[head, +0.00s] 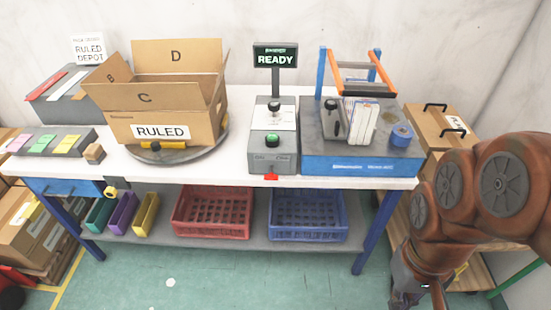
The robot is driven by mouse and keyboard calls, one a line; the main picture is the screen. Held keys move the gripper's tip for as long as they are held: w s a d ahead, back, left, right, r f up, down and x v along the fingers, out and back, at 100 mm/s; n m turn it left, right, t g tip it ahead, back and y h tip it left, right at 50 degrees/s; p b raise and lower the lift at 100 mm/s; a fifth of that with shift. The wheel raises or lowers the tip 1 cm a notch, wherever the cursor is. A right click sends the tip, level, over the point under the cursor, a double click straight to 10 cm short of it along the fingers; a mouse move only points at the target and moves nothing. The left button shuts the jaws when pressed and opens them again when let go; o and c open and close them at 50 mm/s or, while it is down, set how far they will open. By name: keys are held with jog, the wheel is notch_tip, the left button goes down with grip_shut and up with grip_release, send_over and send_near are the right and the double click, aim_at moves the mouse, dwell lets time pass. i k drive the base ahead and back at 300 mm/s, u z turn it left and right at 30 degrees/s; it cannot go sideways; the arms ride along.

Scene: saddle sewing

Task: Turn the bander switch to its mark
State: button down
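The blue and grey bander (360,166) stands at the right end of the white table. A black switch knob (333,117) sits on a pale plate on its top, left of a banded white stack. The knob's mark is too small to read. A grey control box (272,158) stands left of it, with another black knob (274,107), a green button (273,140) and a lit sign (275,58) reading READY. My gripper (410,292) hangs low at the bottom right, beyond the table's right end and apart from the bander. Its fingers are too unclear to judge.
An open carton (165,128) marked RULED sits on a round turntable (190,154) at the left. An orange and blue frame (375,68) rises behind the bander's knob. A blue tape roll (401,135) lies at its right. Cartons (440,127) stand right of the table.

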aim_at(271, 177)
jog(key=z, duration=1.2)
jog(key=k, duration=1.15)
jog(key=u, duration=1.3)
